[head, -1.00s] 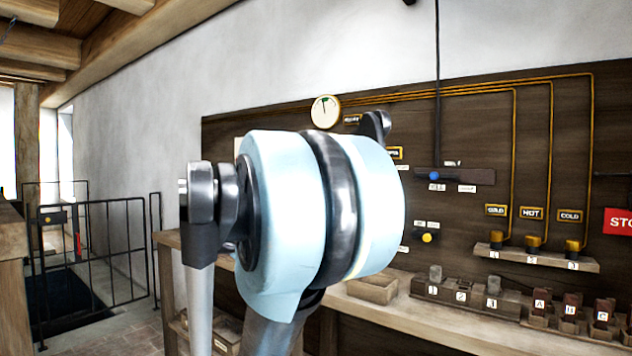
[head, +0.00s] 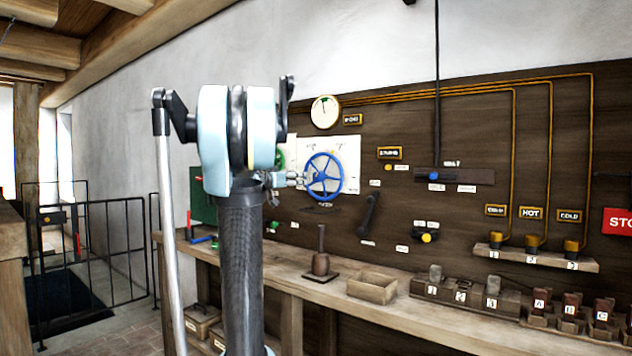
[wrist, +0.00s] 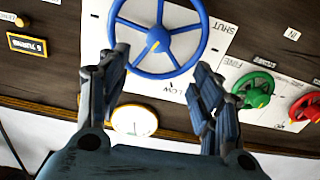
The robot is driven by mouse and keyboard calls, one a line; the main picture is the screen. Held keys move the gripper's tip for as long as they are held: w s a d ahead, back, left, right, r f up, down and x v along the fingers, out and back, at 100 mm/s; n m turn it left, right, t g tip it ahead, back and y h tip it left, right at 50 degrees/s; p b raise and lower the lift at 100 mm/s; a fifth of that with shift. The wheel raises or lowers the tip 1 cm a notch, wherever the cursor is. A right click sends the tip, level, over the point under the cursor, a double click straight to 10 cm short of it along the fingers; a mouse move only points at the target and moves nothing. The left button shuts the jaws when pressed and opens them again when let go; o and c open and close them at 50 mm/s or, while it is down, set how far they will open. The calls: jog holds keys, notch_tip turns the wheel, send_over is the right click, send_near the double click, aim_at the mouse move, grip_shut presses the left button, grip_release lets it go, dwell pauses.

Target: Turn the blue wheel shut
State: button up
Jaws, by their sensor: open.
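The blue wheel (head: 324,176) is a round spoked handwheel in front of a white plate (head: 347,148) on the dark wall board. In the wrist view the blue wheel (wrist: 158,40) shows its hub, spokes and near rim at the top; its top edge is cut off. My gripper (wrist: 158,62) is open, with one finger on each side of the lower rim in the picture. In the head view my gripper (head: 292,180) is at the wheel's left side. I cannot tell whether the fingers touch the rim. A "SHUT" label shows beside the wheel in the wrist view.
A green wheel (wrist: 258,90) and a red wheel (wrist: 306,107) sit beside the blue one. A round gauge (head: 325,112) is above it. A black lever (head: 369,214) is to its right. The bench (head: 300,272) below holds a wooden tray (head: 372,287) and several blocks.

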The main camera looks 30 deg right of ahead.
aim_at(316, 177)
jog(key=x, duration=1.5)
jog(key=shift+w+d, duration=0.2)
jog(key=shift+d, duration=0.15)
